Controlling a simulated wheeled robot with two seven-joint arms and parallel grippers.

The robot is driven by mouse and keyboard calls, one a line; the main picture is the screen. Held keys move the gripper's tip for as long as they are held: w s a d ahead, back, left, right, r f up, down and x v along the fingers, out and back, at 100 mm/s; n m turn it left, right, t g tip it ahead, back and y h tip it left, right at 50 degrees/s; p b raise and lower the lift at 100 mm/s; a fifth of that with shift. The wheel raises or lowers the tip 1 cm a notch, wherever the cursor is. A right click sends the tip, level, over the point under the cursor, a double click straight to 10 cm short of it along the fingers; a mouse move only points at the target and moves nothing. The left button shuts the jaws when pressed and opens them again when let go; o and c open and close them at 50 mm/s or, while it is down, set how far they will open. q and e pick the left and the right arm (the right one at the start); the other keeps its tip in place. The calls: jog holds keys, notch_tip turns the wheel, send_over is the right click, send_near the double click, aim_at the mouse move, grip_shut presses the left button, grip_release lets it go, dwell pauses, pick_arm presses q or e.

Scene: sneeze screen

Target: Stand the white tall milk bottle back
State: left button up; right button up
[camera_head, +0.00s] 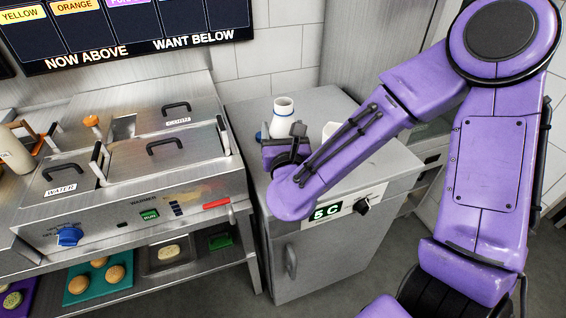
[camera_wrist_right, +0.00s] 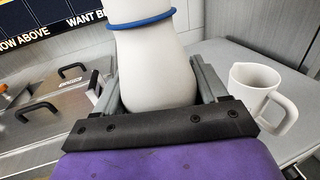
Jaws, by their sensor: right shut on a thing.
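The white tall milk bottle (camera_head: 283,113) is above or on the steel top of the cabinet (camera_head: 390,165) in the head view, and looks roughly upright. In the right wrist view the bottle (camera_wrist_right: 155,70) rises between the fingers, with a blue band (camera_wrist_right: 140,20) around its upper part. My right gripper (camera_wrist_right: 158,92) is shut on the bottle's lower body. In the head view the right gripper (camera_head: 286,142) is partly covered by its own arm. The bottle's base is hidden, so I cannot tell whether it touches the top. My left gripper is not in view.
A white mug (camera_wrist_right: 260,92) stands on the steel top to the right of the bottle. The food warmer (camera_head: 165,150) with lidded wells is to the left. A tiled wall (camera_head: 270,50) and a menu board (camera_head: 130,30) are behind. The cabinet's front right top is clear.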

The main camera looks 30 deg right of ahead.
pick_arm(q)
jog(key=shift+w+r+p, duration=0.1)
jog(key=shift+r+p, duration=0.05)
jog(key=shift+p, duration=0.8)
pick_arm(e)
jog(key=w+d+f, duration=0.2)
jog(key=w+f, duration=0.1)
jog(key=f, duration=0.4)
jog(key=shift+w+d+f, duration=0.15)
jog(key=shift+w+f, duration=0.1)
jog(key=shift+f, duration=0.1)
jog(key=shift+f, duration=0.1)
jog(key=o, duration=0.7)
jog(key=shift+s, duration=0.1)
jog(key=o, duration=0.5)
